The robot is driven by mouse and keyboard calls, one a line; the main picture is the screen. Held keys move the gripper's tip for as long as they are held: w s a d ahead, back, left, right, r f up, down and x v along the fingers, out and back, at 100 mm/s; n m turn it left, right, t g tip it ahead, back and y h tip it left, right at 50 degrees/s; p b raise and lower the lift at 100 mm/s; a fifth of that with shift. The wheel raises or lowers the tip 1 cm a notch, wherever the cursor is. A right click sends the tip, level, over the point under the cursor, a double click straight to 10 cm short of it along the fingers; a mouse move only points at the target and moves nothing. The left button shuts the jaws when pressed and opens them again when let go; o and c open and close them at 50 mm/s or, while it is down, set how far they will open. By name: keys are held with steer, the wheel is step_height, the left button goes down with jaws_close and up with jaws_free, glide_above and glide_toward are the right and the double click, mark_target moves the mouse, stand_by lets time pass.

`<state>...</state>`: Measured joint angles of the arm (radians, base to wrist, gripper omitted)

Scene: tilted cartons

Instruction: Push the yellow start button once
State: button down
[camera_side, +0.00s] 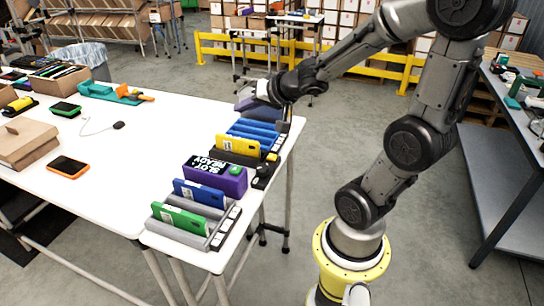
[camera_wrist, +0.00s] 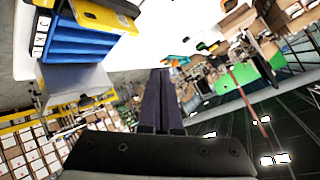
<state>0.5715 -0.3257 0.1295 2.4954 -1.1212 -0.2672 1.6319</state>
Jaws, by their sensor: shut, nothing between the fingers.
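A small black device (camera_side: 263,172) sits at the table's right edge beside the purple box. A tiny yellowish spot shows at its upper end (camera_side: 271,157); I cannot tell for sure that it is the start button. The purple box (camera_side: 231,181) carries a display reading "SLOT READY" and a green round knob on top. My gripper (camera_side: 248,104) is at the far right end of the table, beyond the blue rack and away from the black device. In the wrist view its dark purple fingers (camera_wrist: 160,100) are together and hold nothing. No yellow button shows clearly in the wrist view.
Tilted cartons stand along the right edge: green (camera_side: 183,219), blue (camera_side: 199,193) and yellow (camera_side: 237,145). A ribbed blue rack (camera_side: 255,131) stands behind the yellow one; it also shows in the wrist view (camera_wrist: 75,42). The table middle is mostly clear.

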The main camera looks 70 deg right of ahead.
mark_target(274, 158)
steer(key=s+d+f+m+g, duration=0.2)
steer(key=s+d+f, duration=0.3)
steer(key=d+f, duration=0.2)
steer(key=shift+d+m+h, duration=0.3)
steer(key=shift+d+h, duration=0.1)
steer(key=shift+d, duration=0.05)
steer(key=shift+f, duration=0.15)
steer(key=shift+f, duration=4.35)
steer(key=shift+f, duration=0.4)
